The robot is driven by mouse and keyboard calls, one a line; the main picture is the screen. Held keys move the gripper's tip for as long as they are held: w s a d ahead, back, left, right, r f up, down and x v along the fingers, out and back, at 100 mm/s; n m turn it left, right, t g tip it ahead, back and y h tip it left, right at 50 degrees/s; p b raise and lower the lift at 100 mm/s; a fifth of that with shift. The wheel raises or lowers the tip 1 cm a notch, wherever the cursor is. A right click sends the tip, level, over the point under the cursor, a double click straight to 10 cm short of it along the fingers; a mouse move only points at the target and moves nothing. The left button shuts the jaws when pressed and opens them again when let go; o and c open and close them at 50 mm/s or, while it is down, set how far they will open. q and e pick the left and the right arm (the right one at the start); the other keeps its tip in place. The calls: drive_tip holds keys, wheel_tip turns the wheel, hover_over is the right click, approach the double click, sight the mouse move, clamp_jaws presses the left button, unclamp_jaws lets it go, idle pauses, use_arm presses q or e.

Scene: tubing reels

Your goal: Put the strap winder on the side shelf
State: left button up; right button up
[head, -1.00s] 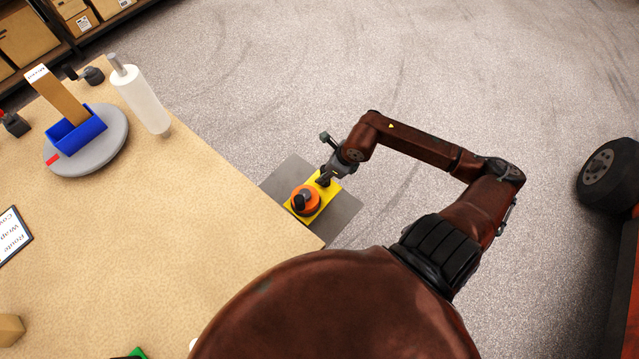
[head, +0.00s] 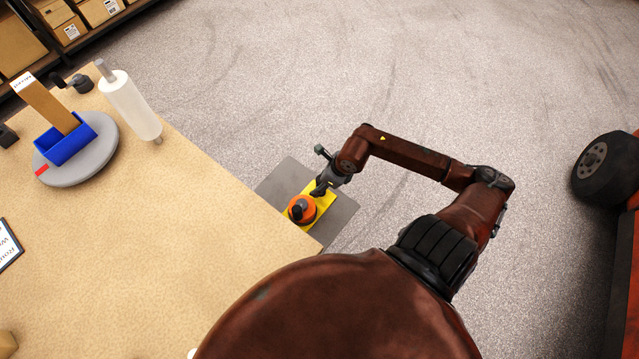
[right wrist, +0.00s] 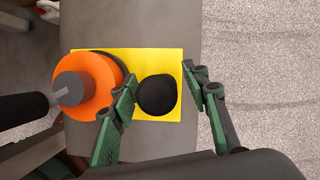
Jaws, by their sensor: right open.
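The strap winder (head: 302,209) is an orange reel with a dark grey hub. It rests over the yellow patch (head: 325,197) on the grey side shelf (head: 341,214), beside the table corner. In the right wrist view the orange reel (right wrist: 96,68) is at the left, and a round black knob (right wrist: 157,96) shows over the yellow patch. My right gripper (head: 319,189) is just beyond the reel. In the right wrist view its green-sided fingers (right wrist: 160,84) are apart, with the knob between them; I cannot tell whether they touch it. My left gripper is not in view.
The table (head: 200,230) holds a grey turntable (head: 95,165) with a blue box (head: 66,144) and a white roll (head: 130,105). A dark wheel (head: 603,165) stands at the far right. Open floor lies beyond the shelf.

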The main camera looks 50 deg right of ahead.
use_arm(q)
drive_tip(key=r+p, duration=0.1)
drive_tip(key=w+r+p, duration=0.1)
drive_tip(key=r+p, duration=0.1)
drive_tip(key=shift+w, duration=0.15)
use_arm(e)
drive_tip(key=v, duration=1.2)
